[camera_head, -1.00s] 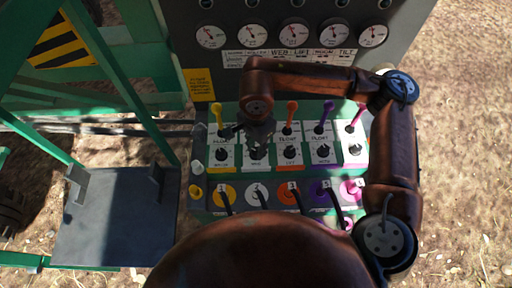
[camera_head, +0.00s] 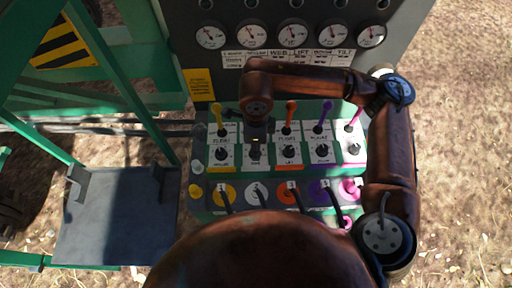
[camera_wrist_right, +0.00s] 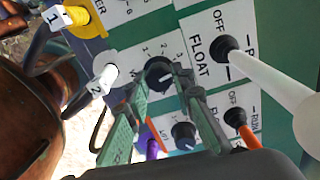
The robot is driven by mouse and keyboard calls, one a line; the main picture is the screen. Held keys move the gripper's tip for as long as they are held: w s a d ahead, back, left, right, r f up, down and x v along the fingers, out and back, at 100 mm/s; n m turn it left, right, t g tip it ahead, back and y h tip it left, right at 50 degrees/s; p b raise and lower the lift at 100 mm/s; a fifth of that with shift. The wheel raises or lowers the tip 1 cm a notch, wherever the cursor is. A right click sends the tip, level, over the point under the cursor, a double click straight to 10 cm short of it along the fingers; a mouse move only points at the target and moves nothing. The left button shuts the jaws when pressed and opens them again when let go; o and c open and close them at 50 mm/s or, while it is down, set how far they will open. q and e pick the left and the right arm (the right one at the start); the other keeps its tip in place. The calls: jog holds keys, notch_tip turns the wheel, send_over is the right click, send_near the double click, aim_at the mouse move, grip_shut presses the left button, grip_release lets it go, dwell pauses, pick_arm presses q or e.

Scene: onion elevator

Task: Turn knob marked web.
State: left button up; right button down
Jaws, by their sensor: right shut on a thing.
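The control panel (camera_head: 213,178) is white and green with coloured columns of levers and black knobs. My right gripper (camera_wrist_right: 159,82) reaches down over the second, white column. Its green fingers are shut on a black dial knob (camera_wrist_right: 158,72), one finger on each side, with numbers printed around it. In the head view this knob (camera_head: 255,153) shows just below the dark gripper, partly hidden. The word WEB is readable on the label strip (camera_head: 280,53) under the gauges. The text beside the held knob cannot be read. My left gripper is not in view.
A white lever (camera_wrist_right: 270,80) rises close to the right finger in the wrist view. Yellow (camera_head: 218,118), orange (camera_head: 291,112) and purple (camera_head: 327,112) levers stand nearby. Numbered plugs with black cables line the front. A green frame (camera_head: 100,60) is at left.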

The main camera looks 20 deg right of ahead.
jog(key=m, duration=0.3)
jog(key=shift+r+m+p, duration=0.1)
jog(key=shift+m+p, duration=0.25)
jog(key=shift+m, duration=0.05)
jog(key=m+p, duration=0.1)
jog(key=m, duration=0.2)
jog(key=shift+m, duration=0.3)
pick_arm(q)
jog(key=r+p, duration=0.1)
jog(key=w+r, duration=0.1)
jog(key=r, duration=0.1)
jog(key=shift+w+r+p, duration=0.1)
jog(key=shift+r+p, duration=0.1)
jog(key=shift+p, duration=0.15)
pick_arm(e)
jog(key=m, duration=0.6)
jog(key=shift+a, duration=0.15)
jog(key=shift+m, duration=0.3)
jog(key=c, duration=1.7)
grip_release()
jog(key=shift+s, duration=0.1)
jog(key=shift+o, duration=0.2)
notch_tip(320, 180, up, 12)
